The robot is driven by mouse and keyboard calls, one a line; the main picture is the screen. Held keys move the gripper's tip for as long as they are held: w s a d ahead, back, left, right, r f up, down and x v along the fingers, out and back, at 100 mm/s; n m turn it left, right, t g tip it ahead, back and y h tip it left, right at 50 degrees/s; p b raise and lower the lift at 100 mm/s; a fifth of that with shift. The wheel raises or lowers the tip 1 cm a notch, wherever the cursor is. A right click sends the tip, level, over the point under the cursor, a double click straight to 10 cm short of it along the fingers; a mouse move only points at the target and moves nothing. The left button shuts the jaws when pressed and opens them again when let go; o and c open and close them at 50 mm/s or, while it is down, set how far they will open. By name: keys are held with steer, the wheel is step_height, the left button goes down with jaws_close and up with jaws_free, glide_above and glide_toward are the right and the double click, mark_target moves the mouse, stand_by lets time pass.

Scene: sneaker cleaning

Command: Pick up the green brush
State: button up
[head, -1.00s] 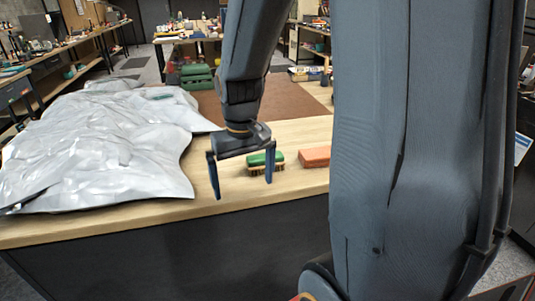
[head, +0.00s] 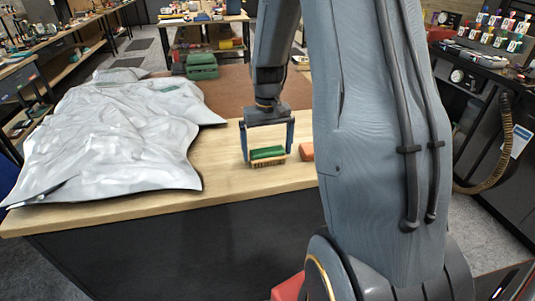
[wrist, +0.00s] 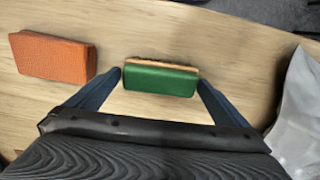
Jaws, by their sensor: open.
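The green brush (head: 268,153) lies on the wooden table near its front edge, green back up and tan bristles down. My gripper (head: 268,153) is open, with one finger on either side of the brush in the head view. In the wrist view the brush (wrist: 160,79) sits between the two fingertips of my gripper (wrist: 159,76), with its long side spanning most of the opening. A small gap seems to show at each end; I cannot tell whether either finger touches it.
An orange-brown block (wrist: 52,56) lies beside the brush, partly hidden by my arm in the head view (head: 307,151). A crumpled silver sheet (head: 120,135) covers the table's left side. Bare wood (head: 225,180) lies around the brush. Green stacked boxes (head: 202,66) stand farther back.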

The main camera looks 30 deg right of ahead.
mark_target(267, 149)
steer(key=shift+f, duration=0.9)
steer(key=c, duration=0.9)
steer(key=shift+r, duration=0.15)
step_height(267, 149, up, 10)
steer(key=shift+f+b, duration=0.1)
steer(key=shift+b, duration=1.05)
steer(key=o, duration=0.6)
steer(key=c, duration=0.4)
